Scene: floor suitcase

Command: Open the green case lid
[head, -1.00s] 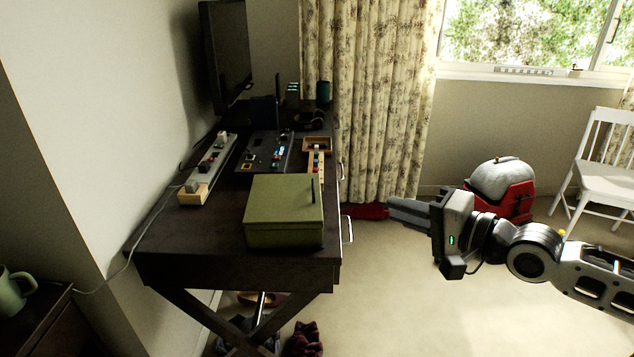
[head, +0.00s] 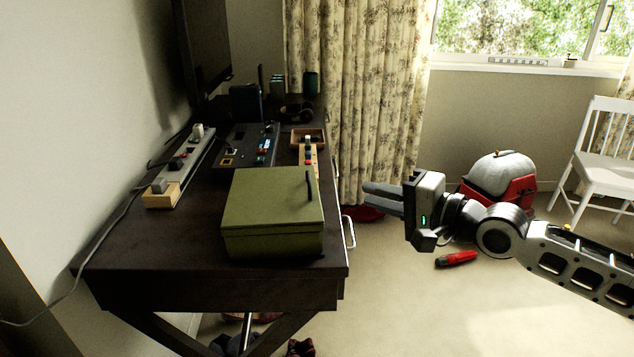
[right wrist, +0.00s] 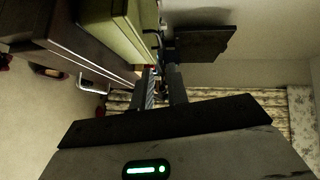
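The green case (head: 265,205) sits on the dark desk near its front right corner. Its lid is closed, and a thin dark handle (head: 308,184) stands out on the lid's right side. The case also shows in the right wrist view (right wrist: 112,25), at the top left. My right gripper (head: 368,194) is right of the case, beyond the desk edge and apart from the case. Its fingers point left, with a narrow gap between them and nothing held; they also show in the right wrist view (right wrist: 161,75). My left gripper is out of view.
The desk (head: 150,240) also bears a power strip (head: 185,165), a dark panel (head: 250,145), a small wooden tray (head: 308,138) and a monitor (head: 205,50). Drawer handles (head: 349,232) stick out at its right side. A red-and-grey bag (head: 500,180) and a red tool (head: 456,259) lie on open floor.

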